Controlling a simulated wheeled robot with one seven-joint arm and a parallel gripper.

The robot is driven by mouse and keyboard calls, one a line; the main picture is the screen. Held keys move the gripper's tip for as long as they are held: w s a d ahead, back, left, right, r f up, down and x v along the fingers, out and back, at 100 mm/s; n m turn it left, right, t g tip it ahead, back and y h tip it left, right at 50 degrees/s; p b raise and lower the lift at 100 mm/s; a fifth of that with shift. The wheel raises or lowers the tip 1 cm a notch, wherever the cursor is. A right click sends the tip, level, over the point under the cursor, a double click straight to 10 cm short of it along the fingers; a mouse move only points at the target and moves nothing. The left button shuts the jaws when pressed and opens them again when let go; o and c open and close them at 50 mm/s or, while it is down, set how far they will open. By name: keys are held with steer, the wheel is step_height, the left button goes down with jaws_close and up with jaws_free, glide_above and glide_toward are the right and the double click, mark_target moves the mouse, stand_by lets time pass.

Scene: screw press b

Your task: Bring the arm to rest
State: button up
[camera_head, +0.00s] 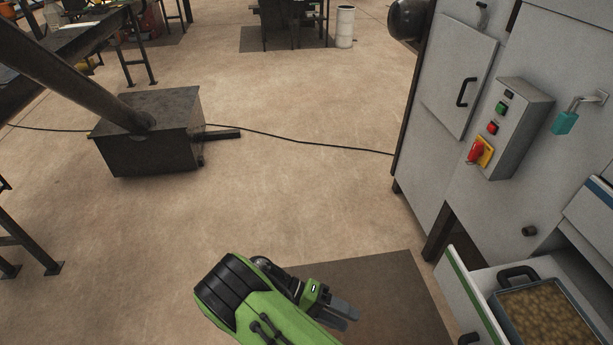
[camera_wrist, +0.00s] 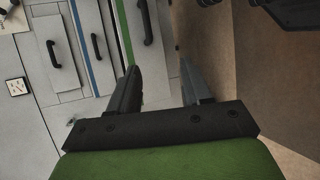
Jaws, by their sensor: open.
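My green and black arm comes up from the bottom of the head view, with my gripper (camera_head: 343,312) above the brown mat on the floor. In the wrist view my gripper (camera_wrist: 165,92) shows two dark fingers standing apart, with nothing between them. Behind the fingers are grey drawer fronts with dark handles and blue and green edge strips. My gripper touches nothing that I can see.
The grey machine with a control box (camera_head: 508,128) stands at the right. An open drawer (camera_head: 471,290) holds a tray (camera_head: 515,289) of brownish pieces. A dark metal box (camera_head: 150,160) stands at left, and a cable (camera_head: 300,139) crosses the floor.

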steer(key=w+d+r+t+y+p, duration=0.1)
steer(key=d+r+y+p, duration=0.2)
steer(key=r, duration=0.7)
steer(key=d+r+t+y+p, duration=0.1)
steer(key=d+r+y, duration=0.2)
steer(key=r+y, duration=0.45)
steer(key=s+d+r+n+t+y+p, duration=0.1)
steer(key=s+r+t, duration=0.3)
steer(key=r, duration=0.4)
steer(key=s+d+r+t+y+p, duration=0.1)
steer(key=s+r+t+p, duration=0.2)
steer(key=s+r, duration=0.4)
steer(key=shift+r+n+t+y, duration=0.35)
steer(key=shift+r+n+t, duration=0.05)
steer(key=shift+r+t, duration=0.2)
